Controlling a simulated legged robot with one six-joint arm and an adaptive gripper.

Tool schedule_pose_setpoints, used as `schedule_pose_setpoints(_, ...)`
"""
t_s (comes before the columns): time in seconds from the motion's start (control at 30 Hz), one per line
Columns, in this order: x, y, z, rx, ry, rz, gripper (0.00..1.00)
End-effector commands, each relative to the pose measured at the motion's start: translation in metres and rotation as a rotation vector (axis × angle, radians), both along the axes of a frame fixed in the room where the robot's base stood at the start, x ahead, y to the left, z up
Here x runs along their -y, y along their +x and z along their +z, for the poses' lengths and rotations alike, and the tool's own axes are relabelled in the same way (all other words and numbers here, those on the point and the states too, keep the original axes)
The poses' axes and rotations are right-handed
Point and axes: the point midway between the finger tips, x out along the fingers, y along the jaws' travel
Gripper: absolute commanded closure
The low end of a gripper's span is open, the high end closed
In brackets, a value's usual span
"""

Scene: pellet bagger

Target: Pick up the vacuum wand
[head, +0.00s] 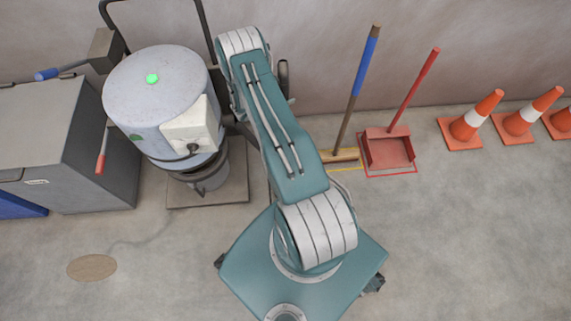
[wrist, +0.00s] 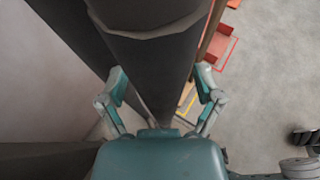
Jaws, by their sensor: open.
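A thick dark grey tube, which looks like the vacuum wand (wrist: 152,75), runs down the middle of the wrist view, very close to the camera. My gripper (wrist: 160,88) is open, with one teal-and-grey finger on either side of this tube. I cannot tell whether the fingers touch it. In the head view my arm hides the gripper and most of what is behind it. A short dark upright piece (head: 283,76) shows just right of the arm there; I cannot tell if it is part of the wand.
A pale drum-shaped machine (head: 157,90) on a frame stands left of my arm, beside a grey cabinet (head: 100,140). A broom (head: 352,100), a red dustpan (head: 388,150) and orange cones (head: 475,120) stand along the wall at right. The floor at right is clear.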

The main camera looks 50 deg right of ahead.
Motion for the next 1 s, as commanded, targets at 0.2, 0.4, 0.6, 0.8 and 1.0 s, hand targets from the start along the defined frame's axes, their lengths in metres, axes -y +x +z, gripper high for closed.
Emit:
schedule_pose_setpoints(0.2, 0.008, -0.001, -0.003, 0.0, 0.0, 0.001, 0.16)
schedule_pose_setpoints(0.4, 0.008, -0.001, -0.003, 0.0, 0.0, 0.001, 0.56)
schedule_pose_setpoints(0.6, 0.008, 0.0, -0.002, 0.001, -0.001, 0.001, 1.0)
schedule_pose_setpoints(0.8, 0.008, 0.0, -0.002, 0.001, -0.001, 0.001, 1.0)
schedule_pose_setpoints(1.0, 0.008, 0.0, 0.016, 0.004, -0.002, 0.0, 1.0)
